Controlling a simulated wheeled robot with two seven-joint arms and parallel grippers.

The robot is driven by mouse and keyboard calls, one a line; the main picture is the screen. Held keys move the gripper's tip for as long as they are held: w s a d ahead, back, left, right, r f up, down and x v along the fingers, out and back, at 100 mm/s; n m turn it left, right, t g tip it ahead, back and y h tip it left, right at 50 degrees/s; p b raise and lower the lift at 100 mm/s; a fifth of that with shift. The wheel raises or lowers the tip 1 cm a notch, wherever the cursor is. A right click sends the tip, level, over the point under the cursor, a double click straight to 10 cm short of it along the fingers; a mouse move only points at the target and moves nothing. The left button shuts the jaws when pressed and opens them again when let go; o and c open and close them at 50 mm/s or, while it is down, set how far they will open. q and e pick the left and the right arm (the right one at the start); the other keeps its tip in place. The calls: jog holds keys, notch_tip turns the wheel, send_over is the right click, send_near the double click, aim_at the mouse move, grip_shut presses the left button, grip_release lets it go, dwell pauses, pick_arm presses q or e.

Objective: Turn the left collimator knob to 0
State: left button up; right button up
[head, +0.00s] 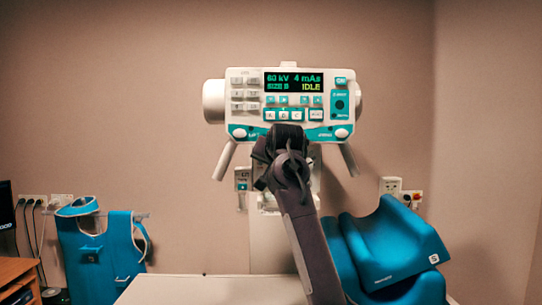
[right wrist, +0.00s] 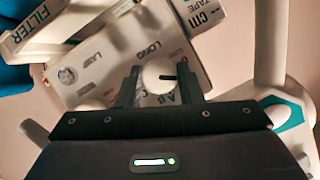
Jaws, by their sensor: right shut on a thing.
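A white round collimator knob (right wrist: 158,75) with a black pointer line shows in the right wrist view, on a pale collimator face (right wrist: 112,60). The pointer points toward the right of that picture. The lettering LONG stands just above the knob, and other letters below it are partly covered. My right gripper (right wrist: 159,88) is shut on this knob, one finger on each side. In the head view my right gripper (head: 282,140) is in front of the machine just below the control panel (head: 250,100), and it hides the collimator. My left gripper is not in view.
The panel display (head: 293,82) reads 60 kV, 4 mAs and IDLE. Two grey handles (head: 224,160) angle down beside the column. A FILTER-labelled bar (right wrist: 40,28) and a tape housing (right wrist: 200,15) lie near the knob. Blue cushions (head: 385,250) are at right, a blue apron (head: 100,250) at left.

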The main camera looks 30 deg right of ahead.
jog(key=shift+a+f+n+g+h+p, duration=0.1)
jog(key=shift+n+g+h+p, duration=0.5)
jog(key=shift+n+p, duration=0.45)
jog(key=shift+f+n+g+h+p, duration=0.1)
jog(key=shift+n+g+h+p, duration=0.3)
jog(key=shift+n+h+p, duration=0.6)
jog(key=shift+w+n, duration=0.1)
jog(key=shift+n, duration=0.15)
jog(key=o, duration=1)
jog(key=shift+c, duration=0.2)
jog(key=shift+r, duration=0.1)
